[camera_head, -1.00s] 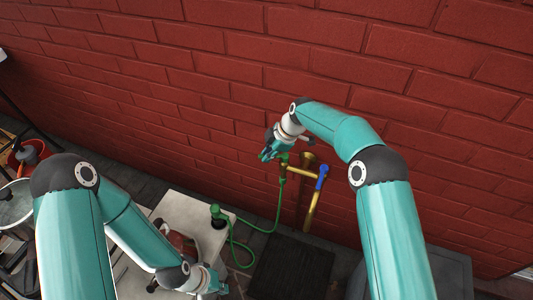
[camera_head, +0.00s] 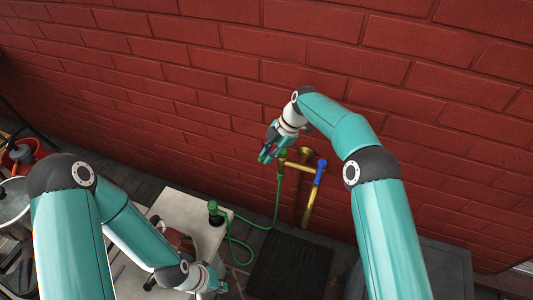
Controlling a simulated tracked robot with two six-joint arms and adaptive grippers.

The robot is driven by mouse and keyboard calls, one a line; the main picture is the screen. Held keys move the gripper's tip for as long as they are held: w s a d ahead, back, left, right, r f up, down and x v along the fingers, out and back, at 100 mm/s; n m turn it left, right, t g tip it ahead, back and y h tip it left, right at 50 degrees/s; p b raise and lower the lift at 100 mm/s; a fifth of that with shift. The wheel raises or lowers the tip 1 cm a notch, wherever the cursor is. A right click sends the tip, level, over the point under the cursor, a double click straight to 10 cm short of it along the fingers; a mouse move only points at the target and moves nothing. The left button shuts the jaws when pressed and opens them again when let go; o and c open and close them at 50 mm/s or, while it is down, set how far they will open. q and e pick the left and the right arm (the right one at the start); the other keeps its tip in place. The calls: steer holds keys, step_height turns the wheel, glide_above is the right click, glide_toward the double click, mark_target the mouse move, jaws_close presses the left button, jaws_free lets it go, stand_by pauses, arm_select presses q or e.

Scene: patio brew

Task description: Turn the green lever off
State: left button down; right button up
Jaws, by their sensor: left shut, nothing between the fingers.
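A brass tap pipe (camera_head: 309,207) stands before the red brick wall, with a blue lever (camera_head: 321,172) on its right branch. The green lever (camera_head: 264,157) is on the left branch, mostly hidden by my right gripper. My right gripper (camera_head: 268,152) is right at the green lever, fingers pointing down and left. Whether it touches or grips the lever is too small to tell. My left gripper (camera_head: 219,285) is shut and empty, low in the picture beside the pale table, far from the tap.
A green hose (camera_head: 277,205) runs from the left branch down to a green fitting on the pale table (camera_head: 180,205). A dark mat (camera_head: 290,262) lies below the tap. A metal pot (camera_head: 14,203) and a red container stand at far left. A grey box top (camera_head: 445,265) is at right.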

steer(key=o, duration=0.4)
step_height(320, 180, up, 10)
steer(key=shift+f, duration=0.1)
stand_by(0.5)
